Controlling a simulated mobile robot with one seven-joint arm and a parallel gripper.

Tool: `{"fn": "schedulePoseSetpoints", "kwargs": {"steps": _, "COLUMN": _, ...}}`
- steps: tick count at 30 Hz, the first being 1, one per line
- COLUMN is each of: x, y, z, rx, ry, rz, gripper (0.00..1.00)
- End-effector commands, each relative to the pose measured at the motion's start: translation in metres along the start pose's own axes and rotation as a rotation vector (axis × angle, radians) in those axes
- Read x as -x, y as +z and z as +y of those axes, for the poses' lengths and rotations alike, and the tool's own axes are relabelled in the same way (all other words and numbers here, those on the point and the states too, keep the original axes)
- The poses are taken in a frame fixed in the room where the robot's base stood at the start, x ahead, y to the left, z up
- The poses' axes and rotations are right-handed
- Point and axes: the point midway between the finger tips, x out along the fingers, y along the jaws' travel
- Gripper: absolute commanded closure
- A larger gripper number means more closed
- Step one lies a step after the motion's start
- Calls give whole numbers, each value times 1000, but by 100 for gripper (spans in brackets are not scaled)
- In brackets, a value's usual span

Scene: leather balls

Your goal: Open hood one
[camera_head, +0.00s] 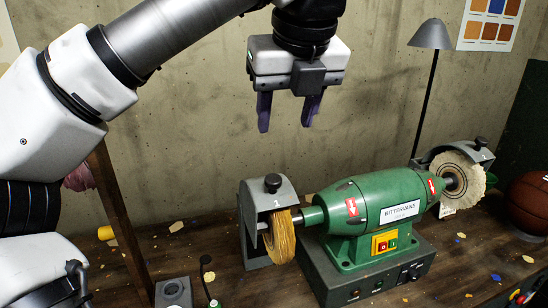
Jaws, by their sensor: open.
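A green bench grinder (365,215) stands on a dark base on the wooden bench. At its left end a grey hood (266,196) with a black knob on top and a small white mark that looks like "1" sits over a tan wheel (280,237). The wheel's lower part shows beneath the hood. My gripper (286,124) points down with two purple fingers apart and nothing between them. It hangs in the air above the left hood and grinder shaft, touching neither.
At the grinder's right end, a second grey hood (455,156) stands by a pale buffing wheel (457,180). A lamp (432,35) rises behind it. A brown ball (530,203) sits at the right. A wooden post (120,220) stands left. Scraps litter the bench.

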Motion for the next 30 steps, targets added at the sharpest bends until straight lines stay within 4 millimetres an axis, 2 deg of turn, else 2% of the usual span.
{"fn": "schedulePoseSetpoints", "kwargs": {"steps": 4, "x": -6, "y": 1, "z": 2, "rx": 12, "ry": 18, "rz": -4, "gripper": 51}}
{"fn": "schedulePoseSetpoints", "kwargs": {"steps": 8, "x": -24, "y": 1, "z": 3, "rx": 11, "ry": 17, "rz": -2, "gripper": 51}}
{"fn": "schedulePoseSetpoints", "kwargs": {"steps": 21, "x": -111, "y": 1, "z": 2, "rx": 6, "ry": 9, "rz": 2, "gripper": 51}}
{"fn": "schedulePoseSetpoints", "kwargs": {"steps": 25, "x": -127, "y": 2, "z": 2, "rx": 7, "ry": 10, "rz": 0, "gripper": 51}}
{"fn": "schedulePoseSetpoints", "kwargs": {"steps": 30, "x": -137, "y": 1, "z": 2, "rx": 6, "ry": 10, "rz": -1, "gripper": 51}}
